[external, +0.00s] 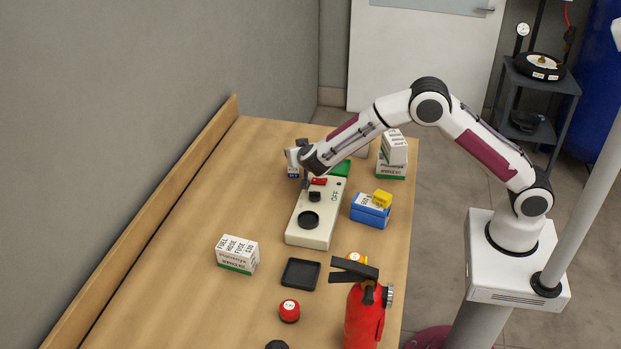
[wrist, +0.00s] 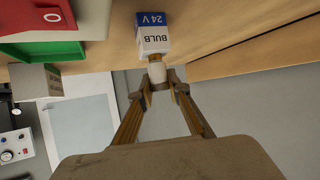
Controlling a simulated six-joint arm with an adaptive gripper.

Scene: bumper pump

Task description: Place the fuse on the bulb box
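The bulb box (wrist: 154,36), blue and white and marked BULB 24 V, is at the top middle of the wrist view. In the external view the bulb box (external: 293,173) is partly hidden by my gripper, beside the far end of the beige switch unit. The fuse (wrist: 156,72), a short white cylinder, is between my fingertips. My gripper (wrist: 160,84) is shut on it. The fuse meets the edge of the bulb box in the wrist view; I cannot tell whether they touch. In the external view my gripper (external: 300,160) is over the far part of the table.
The beige switch unit (external: 322,225) stands close by, with a green tray (external: 342,168) behind it. A blue box (external: 370,212) bears a yellow block (external: 382,198). A fuse carton (external: 238,254), a black tray (external: 300,274) and an extinguisher (external: 364,316) are nearer. The table's left side is clear.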

